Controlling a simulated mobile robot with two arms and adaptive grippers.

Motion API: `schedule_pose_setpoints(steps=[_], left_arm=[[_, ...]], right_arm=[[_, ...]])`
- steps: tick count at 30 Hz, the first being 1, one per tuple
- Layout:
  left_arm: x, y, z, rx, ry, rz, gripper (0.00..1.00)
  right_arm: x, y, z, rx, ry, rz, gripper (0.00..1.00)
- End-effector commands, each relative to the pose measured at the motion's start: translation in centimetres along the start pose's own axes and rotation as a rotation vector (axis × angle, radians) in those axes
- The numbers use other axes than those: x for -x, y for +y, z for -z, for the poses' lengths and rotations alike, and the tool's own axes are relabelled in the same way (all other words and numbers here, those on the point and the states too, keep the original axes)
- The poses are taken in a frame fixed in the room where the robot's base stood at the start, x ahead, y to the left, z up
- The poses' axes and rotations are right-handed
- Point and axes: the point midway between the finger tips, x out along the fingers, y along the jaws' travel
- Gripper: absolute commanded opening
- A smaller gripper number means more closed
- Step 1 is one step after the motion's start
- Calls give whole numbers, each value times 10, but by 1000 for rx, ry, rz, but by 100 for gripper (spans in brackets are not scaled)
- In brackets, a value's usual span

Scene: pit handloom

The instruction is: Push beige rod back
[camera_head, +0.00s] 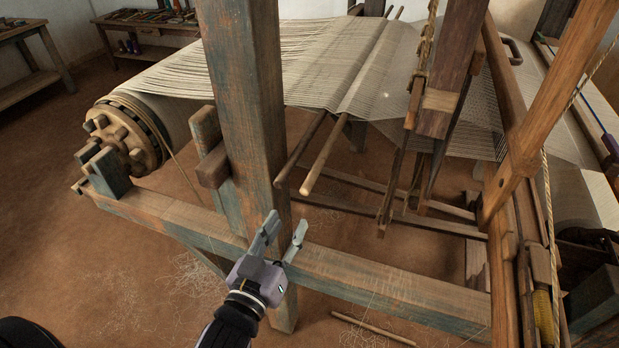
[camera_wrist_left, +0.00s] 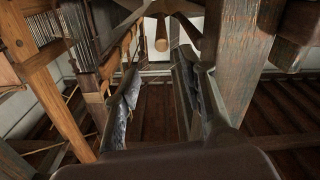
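The beige rod (camera_head: 327,157) slants through the warp threads of the loom, and its near end sticks out beside the thick upright post. A darker rod (camera_head: 300,150) lies just left of it. In the left wrist view the round end of the beige rod (camera_wrist_left: 161,44) shows ahead, above the space between the fingers. My left gripper (camera_head: 287,222) is open and empty, in front of the post and below the rod's near end, apart from it. Its two fingers also show in the left wrist view (camera_wrist_left: 155,85). My right gripper is not in view.
The thick wooden post (camera_head: 245,110) stands close beside the left gripper. A long lower beam (camera_head: 390,280) runs across behind it. The warp sheet (camera_head: 250,70) spreads above. A loose stick (camera_head: 373,329) lies on the floor. The floor at the left is mostly clear.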

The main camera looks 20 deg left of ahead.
Motion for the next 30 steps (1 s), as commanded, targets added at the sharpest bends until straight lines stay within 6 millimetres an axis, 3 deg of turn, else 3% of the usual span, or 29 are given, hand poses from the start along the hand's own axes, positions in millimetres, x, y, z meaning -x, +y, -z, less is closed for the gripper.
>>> schedule_pose_setpoints(steps=[7,18,24,30], left_arm=[[-51,1,4,-3,3,-1,38],[-120,0,2,-2,0,0,38],[-136,0,0,0,-2,0,38],[-138,0,0,0,-1,0,38]], right_arm=[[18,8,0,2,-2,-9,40],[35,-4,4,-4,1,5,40],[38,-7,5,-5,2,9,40],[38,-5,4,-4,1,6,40]])
